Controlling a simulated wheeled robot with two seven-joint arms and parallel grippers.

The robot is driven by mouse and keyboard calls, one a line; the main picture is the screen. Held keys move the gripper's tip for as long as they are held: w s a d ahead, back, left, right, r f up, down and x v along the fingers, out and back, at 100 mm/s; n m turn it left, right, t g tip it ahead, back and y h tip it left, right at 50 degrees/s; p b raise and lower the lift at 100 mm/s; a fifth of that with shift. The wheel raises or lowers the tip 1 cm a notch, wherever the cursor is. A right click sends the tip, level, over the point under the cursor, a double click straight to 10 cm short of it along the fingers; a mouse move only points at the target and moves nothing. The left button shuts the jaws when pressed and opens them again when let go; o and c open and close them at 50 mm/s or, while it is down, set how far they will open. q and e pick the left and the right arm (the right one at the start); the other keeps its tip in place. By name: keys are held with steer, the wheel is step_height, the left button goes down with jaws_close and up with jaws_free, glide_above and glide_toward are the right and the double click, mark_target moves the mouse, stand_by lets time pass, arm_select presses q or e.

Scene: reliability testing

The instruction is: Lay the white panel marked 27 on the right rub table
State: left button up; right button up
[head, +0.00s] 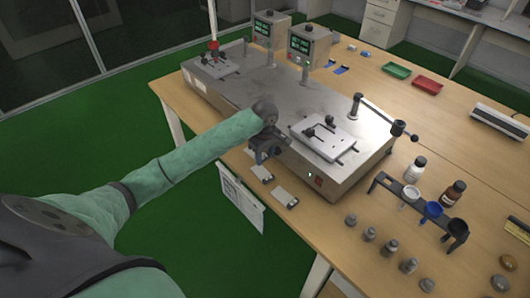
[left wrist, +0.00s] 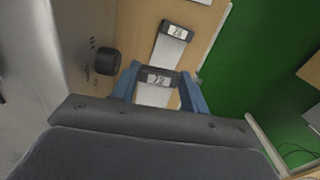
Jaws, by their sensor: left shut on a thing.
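My left gripper (head: 260,156) is at the front edge of the grey machine, low over the wooden table. In the left wrist view its blue fingers (left wrist: 160,88) are shut on the dark, number-marked end of a white panel (left wrist: 155,95). That panel also shows below the gripper in the head view (head: 261,174). Its two digits are too blurred to read surely, and I cannot tell whether it touches the table. A second marked panel (left wrist: 170,50) lies beyond it. The right rub table (head: 326,137), a pale plate with black knobs, is on the machine's right half. My right gripper is out of view.
The left rub table (head: 215,64) is on the machine's far left. A black swing arm (head: 385,115) stands behind the right plate. Metal weights (head: 390,246), bottles (head: 453,192) and a cup rack (head: 400,194) stand on the right. A paper sheet (head: 240,197) hangs at the front edge.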

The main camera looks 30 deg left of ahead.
arm_select(q)
steer(key=shift+f, duration=1.85)
